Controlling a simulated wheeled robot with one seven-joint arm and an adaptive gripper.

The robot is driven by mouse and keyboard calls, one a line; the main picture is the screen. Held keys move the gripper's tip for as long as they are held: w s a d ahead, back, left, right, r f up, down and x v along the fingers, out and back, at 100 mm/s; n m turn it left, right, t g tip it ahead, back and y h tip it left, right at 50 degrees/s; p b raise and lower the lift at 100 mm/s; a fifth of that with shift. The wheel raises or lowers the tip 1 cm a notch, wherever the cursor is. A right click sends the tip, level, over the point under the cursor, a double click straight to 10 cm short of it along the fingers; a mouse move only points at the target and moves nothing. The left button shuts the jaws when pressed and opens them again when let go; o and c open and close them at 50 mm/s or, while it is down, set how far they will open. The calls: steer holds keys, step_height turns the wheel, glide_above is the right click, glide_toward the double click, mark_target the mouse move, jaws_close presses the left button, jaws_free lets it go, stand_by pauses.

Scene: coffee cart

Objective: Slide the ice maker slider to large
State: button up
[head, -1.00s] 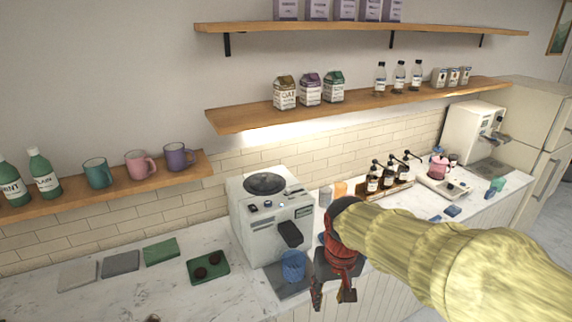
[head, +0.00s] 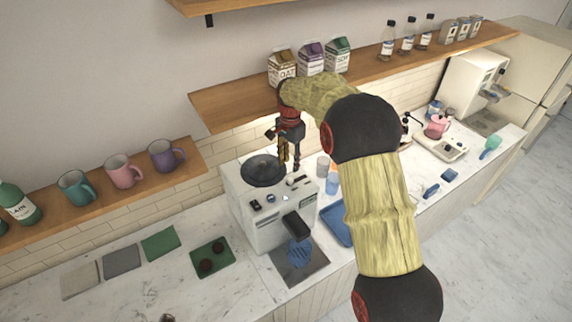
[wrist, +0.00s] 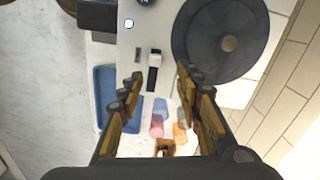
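The white ice maker (head: 262,220) stands on the counter with a round dark lid (head: 263,170), small knobs and a dark spout in front. Its top also shows in the wrist view (wrist: 129,45), with the lid (wrist: 222,38) at the right. The slider (wrist: 155,59) is a pale knob at one end of a short dark slot; a smaller grey part sits beside it. I cannot read any size marks. My gripper (head: 289,168) points down above the machine's back right part. In the wrist view, my gripper (wrist: 160,75) is open and empty, its fingertips apart on either side of the slider area.
A blue cup (head: 299,251) stands under the spout. A shelf with cartons (head: 283,70) runs close behind my arm. A blue tray (head: 338,222) and cups lie right of the machine. A green tray (head: 213,256) with dark round items lies left.

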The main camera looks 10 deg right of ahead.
mark_target(290, 178)
steer(key=shift+r+m, duration=0.35)
steer(key=shift+m, duration=0.15)
steer(key=shift+s+r+m, duration=0.2)
steer(key=shift+s+m, duration=0.4)
steer(key=shift+s, duration=0.05)
steer(key=shift+w+f, duration=0.15)
steer(key=shift+f, duration=0.15)
steer(key=shift+f+p, duration=0.75)
steer(key=shift+f, duration=3)
steer(key=shift+c, duration=1.3)
jaws_close()
